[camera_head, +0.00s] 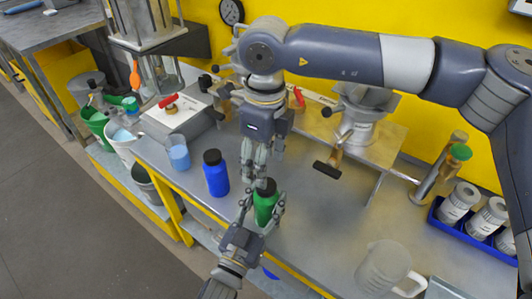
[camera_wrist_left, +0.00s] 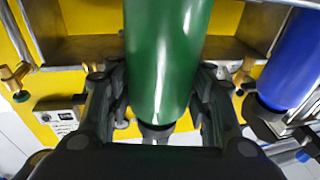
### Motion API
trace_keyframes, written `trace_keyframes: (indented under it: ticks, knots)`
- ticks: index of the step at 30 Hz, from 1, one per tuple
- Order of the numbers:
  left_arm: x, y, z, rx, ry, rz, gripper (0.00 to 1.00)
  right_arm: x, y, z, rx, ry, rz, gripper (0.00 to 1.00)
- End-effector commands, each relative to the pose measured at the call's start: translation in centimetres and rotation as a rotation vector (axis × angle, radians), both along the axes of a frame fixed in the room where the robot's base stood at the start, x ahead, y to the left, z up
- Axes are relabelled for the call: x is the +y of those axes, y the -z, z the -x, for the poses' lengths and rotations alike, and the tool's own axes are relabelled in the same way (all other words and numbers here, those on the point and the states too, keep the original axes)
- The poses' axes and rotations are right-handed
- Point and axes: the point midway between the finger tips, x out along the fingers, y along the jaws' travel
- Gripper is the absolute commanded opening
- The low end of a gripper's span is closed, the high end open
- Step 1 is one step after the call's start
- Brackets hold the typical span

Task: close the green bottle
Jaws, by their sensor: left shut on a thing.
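The green bottle (camera_head: 265,207) stands upright at the front edge of the metal bench. My left gripper (camera_head: 262,214) comes from the lower left and is shut around its body. In the left wrist view the green bottle (camera_wrist_left: 165,60) fills the middle between the fingers, its top end pointing down the picture. A black cap (camera_head: 266,187) is at the bottle's mouth. My right gripper (camera_head: 258,178) points down from above, its fingers closed at the cap. Whether the cap is threaded on cannot be seen.
A blue bottle (camera_head: 215,174) with a black cap stands close left, and a beaker of blue liquid (camera_head: 178,153) beyond it. A clear jug (camera_head: 385,268) stands at the right front. A blue tray (camera_head: 437,219) holds several white-labelled cans. The bench middle is clear.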

Motion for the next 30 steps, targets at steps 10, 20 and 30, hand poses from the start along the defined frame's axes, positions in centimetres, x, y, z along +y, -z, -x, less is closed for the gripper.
trace_keyframes:
  ticks: [10,20,30]
  knots:
    - [0.0,0.0,0.0,0.000,0.000,0.000,0.00,0.0,-0.4,0.0,-0.009,-0.633,0.003,0.56]
    - [0.0,0.0,0.0,0.000,0.000,0.000,0.00,-0.1,-0.7,0.0,-0.016,-1.235,0.006,0.56]
    - [0.0,0.0,0.0,0.000,0.000,0.000,0.00,-0.2,-1.1,-0.1,-0.022,-1.853,0.008,0.56]
